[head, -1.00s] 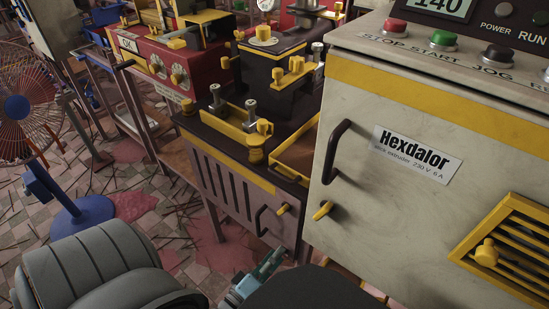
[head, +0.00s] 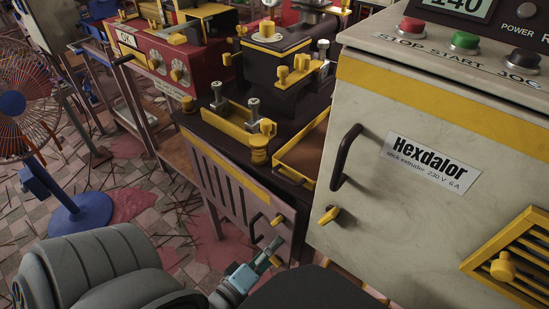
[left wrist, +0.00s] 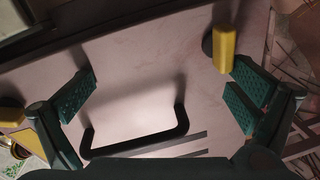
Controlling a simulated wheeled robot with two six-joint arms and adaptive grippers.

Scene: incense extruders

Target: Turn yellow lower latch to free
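The yellow lower latch (head: 278,220) sits on the front door of the dark machine, right of a black handle (head: 256,228). In the left wrist view the latch (left wrist: 224,48) is at the upper right on a dark round pivot, its bar roughly upright in the picture. My left gripper (head: 272,250) is just below the latch in the head view. In the left wrist view its teal fingers (left wrist: 165,85) are spread wide and empty. The latch is near the right finger's tip, not between the fingers. The handle (left wrist: 135,142) lies lower, between the fingers. My right gripper is not in view.
The cream Hexdalor cabinet (head: 400,230) stands close on the right, with its own yellow latch (head: 328,215) and black handle (head: 346,157). A fan (head: 20,105) on a blue base stands at the left. Tiled floor lies between.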

